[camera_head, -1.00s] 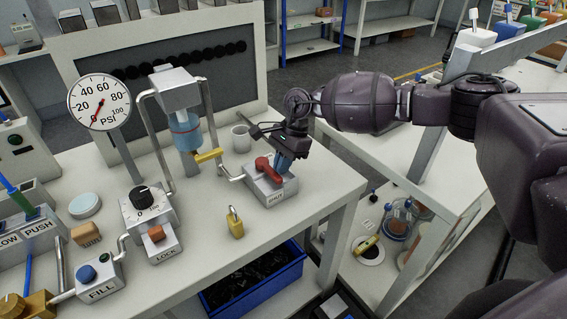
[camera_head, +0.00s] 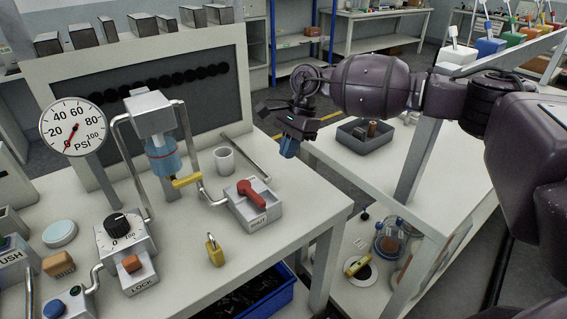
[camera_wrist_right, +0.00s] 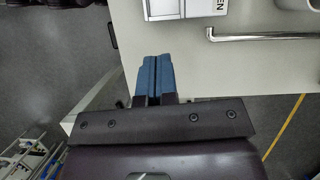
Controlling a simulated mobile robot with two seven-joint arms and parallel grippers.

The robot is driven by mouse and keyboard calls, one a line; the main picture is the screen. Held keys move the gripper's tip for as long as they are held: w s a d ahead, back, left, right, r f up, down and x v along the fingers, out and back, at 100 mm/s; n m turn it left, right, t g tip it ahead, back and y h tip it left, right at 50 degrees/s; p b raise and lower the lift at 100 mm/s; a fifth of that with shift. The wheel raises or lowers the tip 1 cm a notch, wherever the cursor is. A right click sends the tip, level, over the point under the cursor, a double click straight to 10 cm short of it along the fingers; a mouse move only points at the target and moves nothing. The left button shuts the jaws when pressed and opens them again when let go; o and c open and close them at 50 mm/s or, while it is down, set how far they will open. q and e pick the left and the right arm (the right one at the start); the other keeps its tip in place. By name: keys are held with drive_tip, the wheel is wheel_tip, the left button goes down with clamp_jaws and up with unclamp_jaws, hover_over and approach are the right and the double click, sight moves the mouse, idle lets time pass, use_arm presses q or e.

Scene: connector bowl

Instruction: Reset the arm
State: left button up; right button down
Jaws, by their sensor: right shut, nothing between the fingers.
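My right gripper (camera_head: 289,147) is raised beyond the right edge of the workbench, its blue fingers pointing down. In the right wrist view its blue fingers (camera_wrist_right: 152,78) are together with nothing between them, over the bench edge and floor. The box with the red handle (camera_head: 252,194) stands on the bench left of and below the gripper, apart from it, with its SHUT label showing. Part of a white box with lettering (camera_wrist_right: 182,8) shows at the top of the right wrist view. My left gripper is not in view.
A grey cup (camera_head: 224,160) and a metal bar (camera_head: 247,157) are on the bench near the gripper. A yellow padlock (camera_head: 214,250), a pressure gauge (camera_head: 75,127) and a dial box (camera_head: 123,240) are further left. A grey tray (camera_head: 365,137) stands on the side table.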

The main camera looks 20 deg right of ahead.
drive_tip(key=shift+d+r, duration=0.1)
drive_tip(key=shift+r, duration=0.35)
